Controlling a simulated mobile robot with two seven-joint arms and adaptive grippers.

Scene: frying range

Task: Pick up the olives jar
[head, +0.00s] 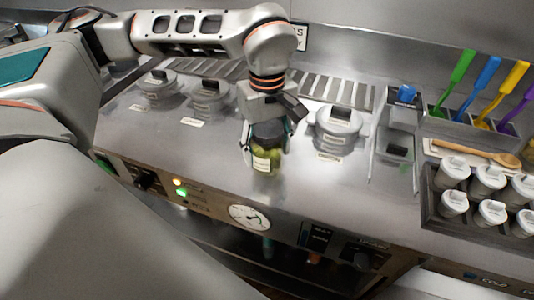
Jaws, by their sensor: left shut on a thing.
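The olives jar (265,160) is a glass jar with green contents, a pale label and a dark lid. It is upright near the front edge of the steel range top, in the middle of the head view. My left gripper (268,138) comes down from above and is shut on the jar, with a finger on each side near its lid. I cannot tell whether the jar's base touches the surface. My right gripper is not in view.
Lidded grey pots (208,97) stand left of the jar, and another lidded pot (338,127) stands to its right. Further right are a rack of coloured-handled utensils (470,128), a wooden spoon (478,152) and a tray (430,207) of lidded cups. A control panel with a gauge (249,217) runs along the front.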

